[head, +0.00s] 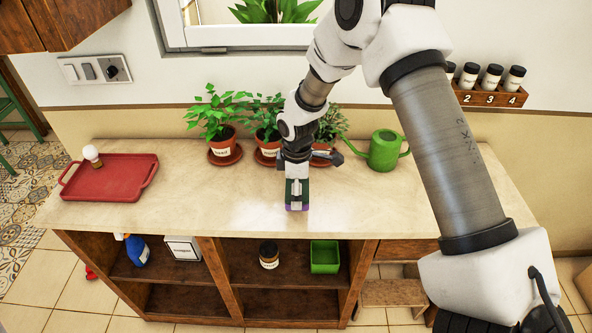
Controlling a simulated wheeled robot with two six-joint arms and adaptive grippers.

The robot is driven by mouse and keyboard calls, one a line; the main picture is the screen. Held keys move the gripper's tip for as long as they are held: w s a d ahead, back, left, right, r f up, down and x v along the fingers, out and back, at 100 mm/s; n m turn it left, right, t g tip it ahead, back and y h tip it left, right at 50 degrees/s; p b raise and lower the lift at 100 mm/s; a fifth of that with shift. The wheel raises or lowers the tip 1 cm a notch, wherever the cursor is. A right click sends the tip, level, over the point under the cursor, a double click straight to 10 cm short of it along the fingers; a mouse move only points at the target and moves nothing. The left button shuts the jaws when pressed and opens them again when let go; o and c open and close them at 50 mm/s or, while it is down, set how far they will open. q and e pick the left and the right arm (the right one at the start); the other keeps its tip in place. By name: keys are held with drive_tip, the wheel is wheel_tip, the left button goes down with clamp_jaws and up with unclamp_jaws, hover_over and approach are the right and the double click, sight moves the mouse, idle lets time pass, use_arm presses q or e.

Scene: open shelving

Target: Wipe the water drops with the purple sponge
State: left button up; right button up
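The purple sponge (289,194), with a dark green top and a purple underside, is near the middle of the wooden counter (190,215), close to its front edge. My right gripper (297,190) points down from above and is shut on the sponge. The sponge looks to be on or just above the countertop; I cannot tell which. I cannot make out water drops on the counter; a bright glare lies around the sponge. My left gripper is not in view.
Potted plants (222,150) stand along the back, partly behind my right arm. A green watering can (384,150) is to their right. A red tray (108,195) with a small white-topped shaker (92,154) is at the left. Shelves below hold a blue spray bottle (138,250), a jar (269,256) and a green bin (324,268).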

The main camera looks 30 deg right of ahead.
drive_tip(key=r+p, duration=0.2)
drive_tip(key=shift+w+a+r, duration=0.15)
drive_tip(key=shift+w+r, duration=0.05)
drive_tip(key=shift+r, duration=0.2)
drive_tip(key=shift+r+p, duration=0.3)
drive_tip(key=shift+r, duration=0.05)
drive_tip(key=shift+s+r, duration=0.1)
drive_tip(key=shift+r, duration=0.2)
